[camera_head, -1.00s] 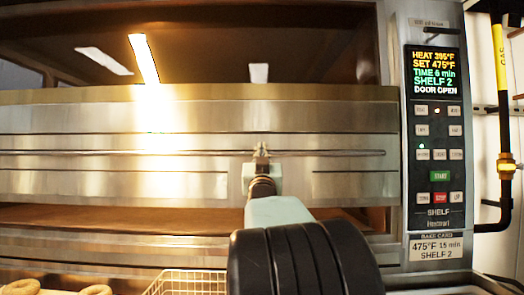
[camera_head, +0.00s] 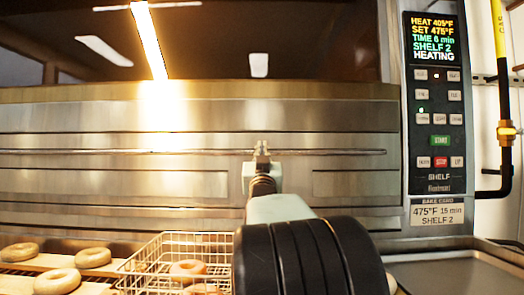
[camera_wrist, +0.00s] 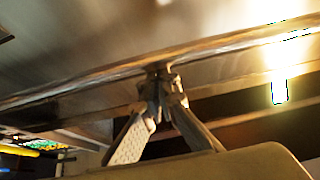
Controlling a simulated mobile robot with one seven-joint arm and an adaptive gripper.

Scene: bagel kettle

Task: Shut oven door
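The steel oven door (camera_head: 110,185) spans the middle of the head view, with a long horizontal handle bar (camera_head: 340,152) across it. The door looks flush with the oven front, and no opening shows beneath it. The control panel (camera_head: 433,100) at the right reads HEATING, 405°F, set 475°F, shelf 2. My gripper (camera_head: 262,152) is at the handle bar, right of the door's centre. In the wrist view its two fingers (camera_wrist: 160,85) come together at the bar (camera_wrist: 90,88) and appear shut on it. The exact contact is partly hidden by the fingertips.
Below the door, a wire basket (camera_head: 165,250) holds bagels, and more bagels (camera_head: 57,281) lie on boards at the lower left. A metal tray (camera_head: 450,275) is at the lower right. A yellow and black gas pipe (camera_head: 505,100) runs at the far right.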

